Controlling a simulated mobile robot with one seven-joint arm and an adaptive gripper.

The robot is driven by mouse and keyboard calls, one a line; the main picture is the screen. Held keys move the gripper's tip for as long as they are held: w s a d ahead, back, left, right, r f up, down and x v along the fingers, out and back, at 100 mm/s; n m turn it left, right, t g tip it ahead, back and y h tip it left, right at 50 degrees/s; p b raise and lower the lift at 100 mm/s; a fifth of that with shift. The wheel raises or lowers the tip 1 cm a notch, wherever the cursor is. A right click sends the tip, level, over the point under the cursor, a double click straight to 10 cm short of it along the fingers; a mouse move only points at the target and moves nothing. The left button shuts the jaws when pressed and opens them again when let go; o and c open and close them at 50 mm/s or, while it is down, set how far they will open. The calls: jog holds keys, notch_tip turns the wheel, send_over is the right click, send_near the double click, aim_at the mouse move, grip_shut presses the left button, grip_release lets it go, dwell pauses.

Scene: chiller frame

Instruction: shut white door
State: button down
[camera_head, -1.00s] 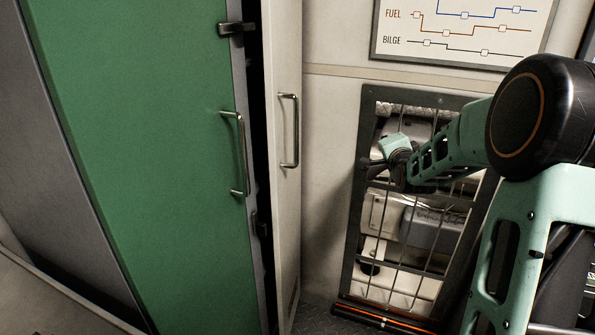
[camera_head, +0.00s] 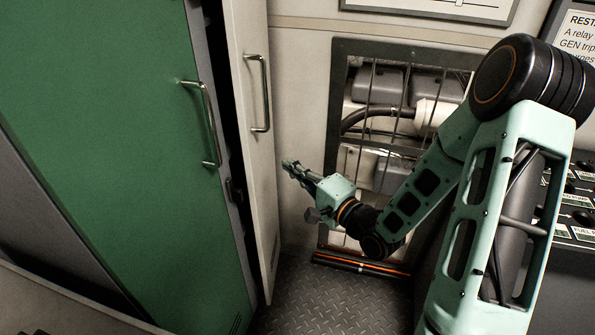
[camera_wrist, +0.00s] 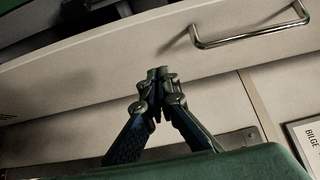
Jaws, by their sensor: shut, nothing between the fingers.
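The white door (camera_head: 248,180) is a tall, narrow-looking panel with a metal bar handle (camera_head: 266,95), just right of the green door. A dark gap shows between the two doors. In the wrist view, the white door (camera_wrist: 100,75) crosses the upper part, with its handle (camera_wrist: 250,36) at upper right and a dark space beyond its edge. My gripper (camera_head: 288,164) is shut and empty, to the right of the white door, below its handle, pointing at its face. The shut fingertips (camera_wrist: 160,73) appear close to the door face; I cannot tell whether they touch.
The green door (camera_head: 100,130) with its own bar handle (camera_head: 210,125) fills the left. A grated wall frame (camera_head: 345,110) with pipes stands behind my arm. An orange-striped bar (camera_head: 360,264) lies at its foot. Bare tread-plate floor (camera_head: 320,300) shows in front. A console is at right.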

aim_at(244, 157)
jog(key=w+a, duration=0.2)
jog(key=a, duration=0.1)
jog(key=w+a, duration=0.2)
jog(key=shift+w+a, duration=0.35)
jog(key=shift+a, duration=0.05)
jog(key=shift+w+a, duration=0.15)
jog(key=shift+a, duration=0.4)
jog(key=a, duration=0.2)
jog(key=a+b, duration=0.1)
jog(key=a, duration=0.1)
jog(key=w+a, duration=0.1)
jog(key=a, duration=0.1)
jog(key=shift+r, duration=0.2)
jog(key=shift+a, duration=0.1)
jog(key=shift+b, duration=0.3)
